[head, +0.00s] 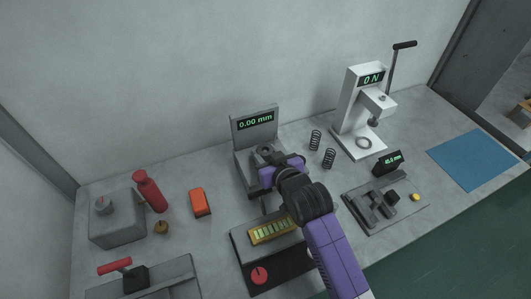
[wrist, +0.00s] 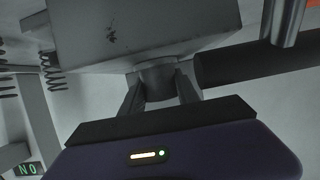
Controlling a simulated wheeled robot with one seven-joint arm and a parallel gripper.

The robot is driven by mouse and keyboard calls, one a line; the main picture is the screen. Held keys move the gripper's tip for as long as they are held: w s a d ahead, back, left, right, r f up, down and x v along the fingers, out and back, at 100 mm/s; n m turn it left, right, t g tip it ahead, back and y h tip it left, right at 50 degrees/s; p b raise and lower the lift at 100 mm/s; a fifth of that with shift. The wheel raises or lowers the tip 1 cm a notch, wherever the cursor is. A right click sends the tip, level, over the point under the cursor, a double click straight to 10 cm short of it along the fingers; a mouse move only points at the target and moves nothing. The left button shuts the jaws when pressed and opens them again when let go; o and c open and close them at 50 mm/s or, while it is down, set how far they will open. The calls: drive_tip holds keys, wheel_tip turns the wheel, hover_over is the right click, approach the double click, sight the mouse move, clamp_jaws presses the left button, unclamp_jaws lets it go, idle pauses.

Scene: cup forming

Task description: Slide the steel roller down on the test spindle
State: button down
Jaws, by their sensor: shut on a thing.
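The test station with the "0.00 mm" display (head: 255,122) stands at the back middle of the bench. My gripper (wrist: 158,88) is shut on a short grey cylinder, the steel roller (wrist: 158,80), with one finger on each side of it. In the wrist view the roller sits right against a grey block (wrist: 140,32); I cannot tell whether they touch. The test spindle cannot be told apart there. In the head view my wrist (head: 285,172) is in front of the station and hides the fingertips and much of the roller.
A white press (head: 352,108) reading "0 N" and two dark springs (head: 315,140) stand to the right. A blue mat (head: 468,159) lies far right.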

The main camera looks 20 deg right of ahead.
idle(0.3)
drive_tip(key=c, duration=0.8)
unclamp_jaws()
drive_tip(key=shift+o, duration=0.4)
drive_tip(key=o, duration=0.4)
drive_tip(key=shift+r, duration=0.1)
drive_tip(key=shift+r+p, duration=3.6)
drive_tip(key=shift+r, duration=0.3)
